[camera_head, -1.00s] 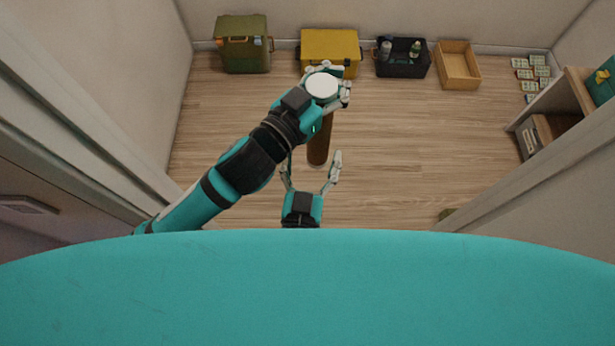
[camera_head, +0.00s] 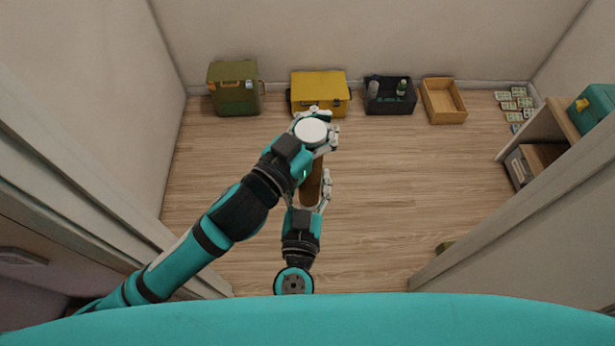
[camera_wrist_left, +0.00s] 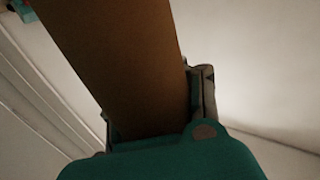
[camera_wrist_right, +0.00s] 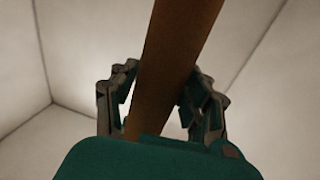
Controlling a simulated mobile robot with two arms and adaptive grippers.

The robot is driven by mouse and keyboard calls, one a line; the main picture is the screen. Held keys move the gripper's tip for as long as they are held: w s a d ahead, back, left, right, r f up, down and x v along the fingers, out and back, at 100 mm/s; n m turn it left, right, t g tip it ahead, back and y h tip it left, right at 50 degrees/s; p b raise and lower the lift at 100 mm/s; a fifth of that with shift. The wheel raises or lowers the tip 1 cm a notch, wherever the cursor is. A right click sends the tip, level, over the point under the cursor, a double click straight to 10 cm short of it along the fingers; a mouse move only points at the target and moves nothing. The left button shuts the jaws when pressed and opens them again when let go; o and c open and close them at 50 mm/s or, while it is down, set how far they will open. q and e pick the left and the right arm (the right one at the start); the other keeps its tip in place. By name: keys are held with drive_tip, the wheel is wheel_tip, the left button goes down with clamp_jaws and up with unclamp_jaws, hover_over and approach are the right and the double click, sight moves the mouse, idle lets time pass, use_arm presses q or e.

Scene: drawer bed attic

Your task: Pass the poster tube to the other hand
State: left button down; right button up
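The poster tube is a brown cylinder (camera_head: 311,186) with a white end cap (camera_head: 311,131), seen almost end-on in the head view. My left gripper (camera_head: 316,132) is shut around its upper, capped end. In the left wrist view the brown tube (camera_wrist_left: 125,60) runs out of that gripper's grasp. My right gripper (camera_head: 308,190) is at the lower part of the tube, below the left one. In the right wrist view the tube (camera_wrist_right: 170,70) passes between its two fingers, which close in against both sides. The left hand partly hides the right fingers in the head view.
Along the back wall stand a green box (camera_head: 235,90), a yellow toolbox (camera_head: 319,88), a black crate (camera_head: 389,108) with bottles and an open wooden box (camera_head: 444,105). A shelf unit (camera_head: 545,150) is at the right. The wooden floor (camera_head: 400,190) between is clear.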

use_arm(q)
drive_tip(key=shift+s+d, duration=0.15)
use_arm(e)
drive_tip(key=shift+a, duration=0.25)
drive_tip(key=c, duration=0.4)
use_arm(q)
drive_tip(key=c, duration=1.9)
unclamp_jaws()
drive_tip(key=shift+r, duration=0.1)
drive_tip(key=shift+c, duration=0.2)
use_arm(e)
drive_tip(key=shift+r, duration=0.1)
drive_tip(key=shift+c, duration=0.5)
use_arm(q)
drive_tip(key=o, duration=1.1)
